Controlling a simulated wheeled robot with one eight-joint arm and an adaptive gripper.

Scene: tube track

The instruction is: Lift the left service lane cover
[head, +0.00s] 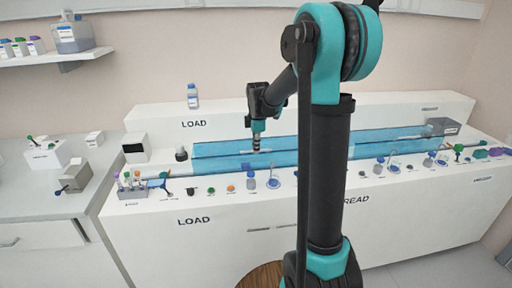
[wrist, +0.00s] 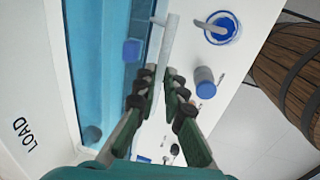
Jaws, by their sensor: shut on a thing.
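A long translucent blue lane cover (head: 222,167) lies along the white bench, with its left end near the LOAD label. It also shows as a blue strip in the wrist view (wrist: 88,50). My gripper (head: 257,150) points down at the left half of the blue lane. In the wrist view its two dark fingers (wrist: 163,88) are closed about a pale grey bar (wrist: 168,45), which looks like the cover's handle. The fingers partly hide where the bar joins the cover. I cannot tell whether the cover is raised off the bench.
Several small coloured items (head: 252,184) stand along the front edge of the bench. A wooden barrel (wrist: 290,65) stands on the floor in front.

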